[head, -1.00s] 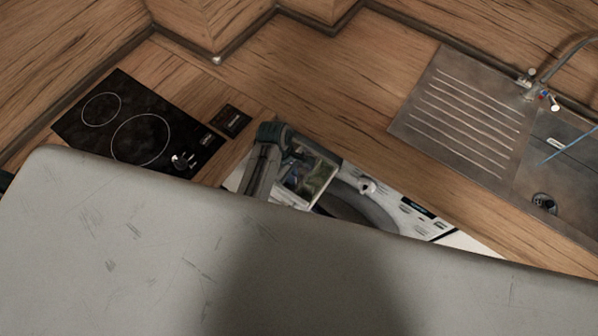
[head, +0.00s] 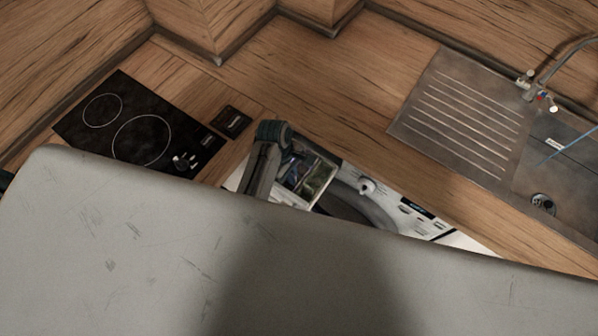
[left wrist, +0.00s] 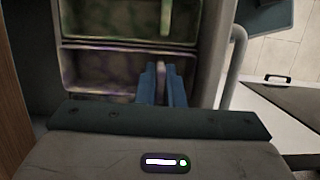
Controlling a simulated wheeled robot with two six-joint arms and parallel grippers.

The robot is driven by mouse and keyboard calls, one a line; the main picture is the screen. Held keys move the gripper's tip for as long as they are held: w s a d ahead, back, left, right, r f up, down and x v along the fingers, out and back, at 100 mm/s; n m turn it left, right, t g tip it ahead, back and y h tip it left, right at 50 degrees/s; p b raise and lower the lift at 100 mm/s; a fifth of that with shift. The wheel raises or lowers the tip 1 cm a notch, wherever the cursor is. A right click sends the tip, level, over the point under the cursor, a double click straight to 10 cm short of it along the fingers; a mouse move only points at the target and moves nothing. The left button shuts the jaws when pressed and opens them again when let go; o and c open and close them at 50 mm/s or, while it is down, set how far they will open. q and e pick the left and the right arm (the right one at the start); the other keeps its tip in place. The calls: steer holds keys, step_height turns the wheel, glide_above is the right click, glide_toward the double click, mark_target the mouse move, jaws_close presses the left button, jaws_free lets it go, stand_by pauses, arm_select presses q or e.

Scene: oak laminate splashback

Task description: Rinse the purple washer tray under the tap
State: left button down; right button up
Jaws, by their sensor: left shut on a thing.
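The washer tray (head: 322,172) sticks out of the white washing machine, left of its round door, in the head view. It is pale-walled with dark compartments. In the left wrist view the tray (left wrist: 105,72) shows two compartments, with purple and greenish streaks inside the nearer one. My left gripper (left wrist: 163,80) has its blue fingers close together at the tray's near part, shut on it; the exact grip point is partly hidden. In the head view my left gripper (head: 289,165) is mostly hidden beside the tray. The tap (head: 541,88) stands behind the sink (head: 570,165) at the right. My right gripper is out of view.
The washing machine (head: 408,215) sits under the wooden worktop (head: 330,90). A ribbed drainer (head: 465,115) lies left of the sink. A black hob (head: 135,125) and a small dark box (head: 232,122) are at the left. The worktop's middle is clear.

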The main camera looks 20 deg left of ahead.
arm_select(q)
steer(key=shift+r+p, duration=0.3)
steer(key=shift+r, duration=0.4)
steer(key=shift+r, duration=0.2)
steer(key=shift+d+v, duration=0.2)
steer(key=shift+v, duration=0.75)
steer(key=shift+s+r, duration=0.1)
steer(key=shift+r, duration=0.05)
steer(key=shift+r, duration=0.1)
steer(key=s+a+r, duration=0.1)
steer(key=s+r, duration=0.3)
steer(key=shift+a+r, duration=0.2)
steer(key=shift+r, duration=0.1)
stand_by(0.6)
stand_by(0.4)
